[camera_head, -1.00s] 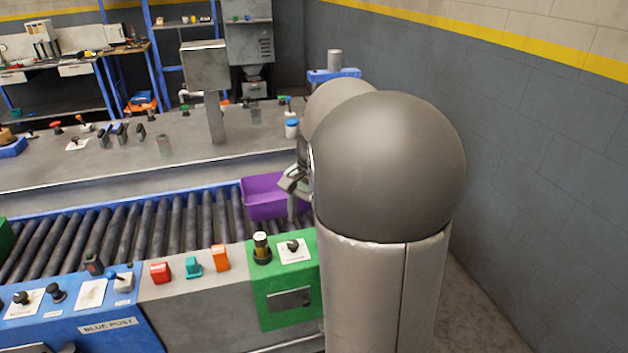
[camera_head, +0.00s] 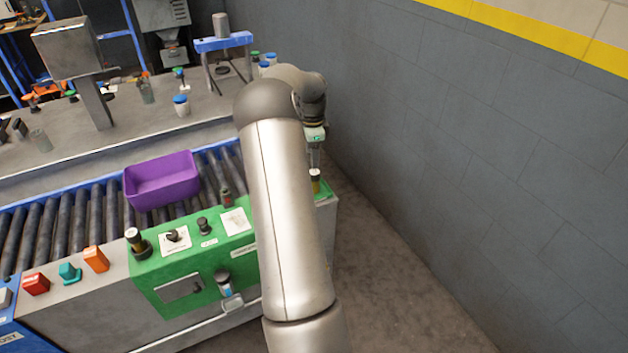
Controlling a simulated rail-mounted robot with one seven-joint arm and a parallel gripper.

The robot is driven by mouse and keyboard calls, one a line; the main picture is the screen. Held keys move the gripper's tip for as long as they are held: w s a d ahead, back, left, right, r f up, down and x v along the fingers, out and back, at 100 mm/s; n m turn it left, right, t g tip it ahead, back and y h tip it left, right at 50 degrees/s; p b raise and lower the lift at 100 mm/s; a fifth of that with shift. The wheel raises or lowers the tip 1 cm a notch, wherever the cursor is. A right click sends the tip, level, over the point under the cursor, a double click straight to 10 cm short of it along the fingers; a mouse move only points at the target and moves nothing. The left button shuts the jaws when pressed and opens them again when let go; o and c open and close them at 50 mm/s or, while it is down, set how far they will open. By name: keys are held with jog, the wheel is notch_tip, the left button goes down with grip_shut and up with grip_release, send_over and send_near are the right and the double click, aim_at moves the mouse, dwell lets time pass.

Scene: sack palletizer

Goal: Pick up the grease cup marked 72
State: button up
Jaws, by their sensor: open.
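No number 72 is readable, so I cannot tell which piece is the grease cup marked 72. A dark cup-like piece with a yellowish band (camera_head: 315,184) stands at the right end of the green post, partly behind my arm. My gripper (camera_head: 314,164) points down just above it, open; its fingers are small, and I cannot tell whether they touch the piece.
A purple bin (camera_head: 162,180) sits on the roller conveyor (camera_head: 95,205). A blue stand (camera_head: 223,42) is at the counter's end. A grey wall (camera_head: 480,150) runs along the right.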

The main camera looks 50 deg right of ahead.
aim_at(314, 172)
notch_tip(314, 172, down, 3)
jog(key=shift+r, duration=0.1)
jog(key=shift+s+d+f+p, duration=0.15)
jog(key=shift+f+p, duration=0.95)
jog(key=shift+f, duration=1.6)
jog(key=c, duration=1.1)
